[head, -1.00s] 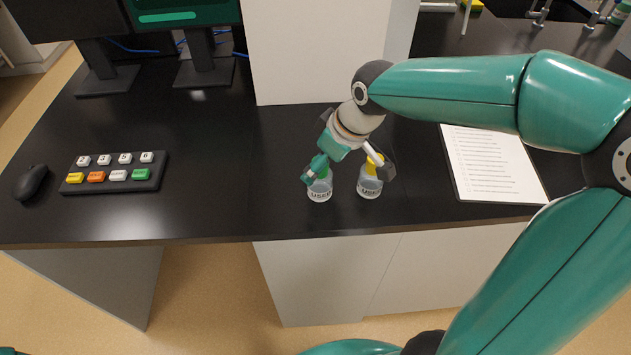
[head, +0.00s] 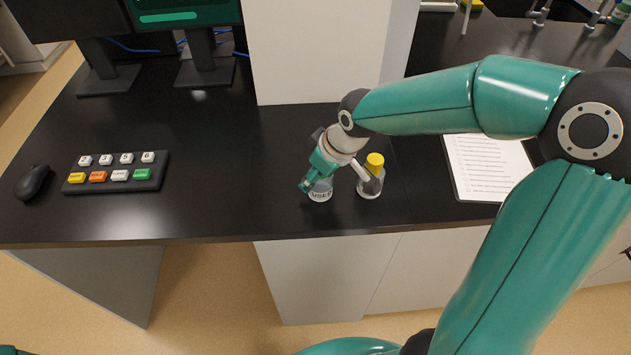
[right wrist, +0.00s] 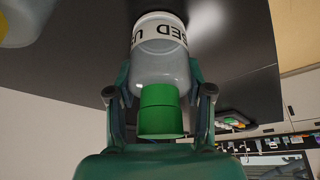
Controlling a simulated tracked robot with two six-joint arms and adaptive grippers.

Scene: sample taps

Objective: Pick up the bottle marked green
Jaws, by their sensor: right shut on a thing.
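The bottle marked green is a clear bottle with a green cap and a label reading "USED"; its body (head: 320,191) shows below my right gripper (head: 318,181) in the head view. In the right wrist view the bottle (right wrist: 162,62) lies between both fingers of the right gripper (right wrist: 160,100), which is shut on it around the cap and neck. The gripper hides the cap in the head view. The bottle is at the tabletop; I cannot tell whether it is lifted. My left gripper is not in view.
A yellow-capped bottle (head: 371,180) stands close to the right of the held one. A button pad (head: 115,172) and a mouse (head: 32,182) lie at the left. A printed sheet (head: 487,165) lies at the right. A white column (head: 318,50) rises behind.

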